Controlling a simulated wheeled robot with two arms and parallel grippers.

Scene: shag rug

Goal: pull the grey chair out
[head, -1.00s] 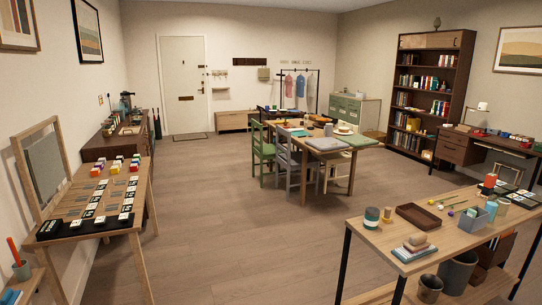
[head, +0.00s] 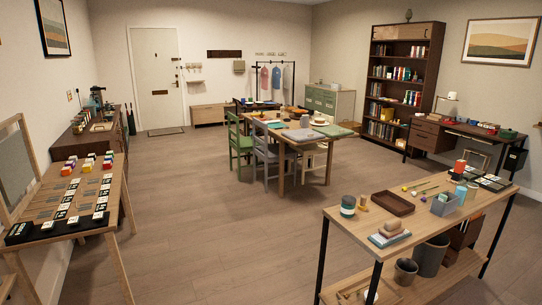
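The grey chair (head: 266,157) stands upright at the near left side of the wooden dining table (head: 307,157), in the middle of the head view. Its backrest faces me and its seat side is toward the table. A green chair (head: 240,143) stands just left of it, also at the table. Folded grey and green cloth-like pads lie on the tabletop above and right of the grey chair. Neither of my grippers shows in the head view.
A wooden bench (head: 400,225) with trays and cups stands at the front right. A display table (head: 74,205) with small boxes stands at the left. Between them the wooden floor (head: 205,235) is clear up to the grey chair. A bookcase (head: 401,85) stands at the back right.

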